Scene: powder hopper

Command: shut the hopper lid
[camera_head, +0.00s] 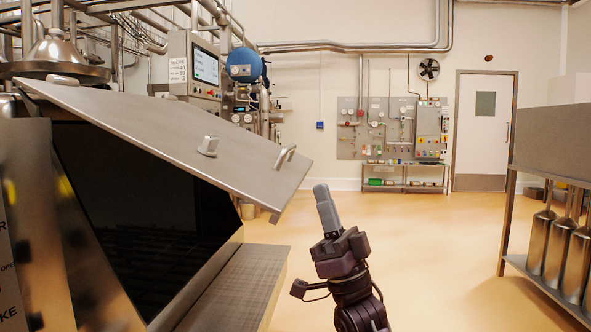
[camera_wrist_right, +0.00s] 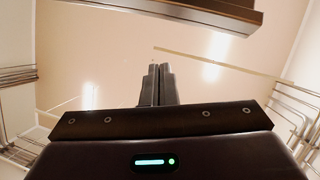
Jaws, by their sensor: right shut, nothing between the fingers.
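The hopper lid (camera_head: 175,137) is a flat metal plate, tilted open over the dark hopper mouth (camera_head: 140,215). Its right edge is lower than its left edge. A small handle (camera_head: 285,156) stands on it near the right edge, and a latch-like knob (camera_head: 208,146) sits further left. My right gripper (camera_head: 323,197) is upright, just right of the lid's right edge and apart from it in the head view. Its fingers are together and empty; they also show closed in the right wrist view (camera_wrist_right: 158,84). My left gripper is in neither view.
A metal ledge (camera_head: 236,284) runs along the hopper's front. At the right stands a metal rack (camera_head: 508,225) with steel containers (camera_head: 557,250) on its lower shelf. A control screen (camera_head: 205,66) stands behind the lid. The floor between hopper and rack is clear.

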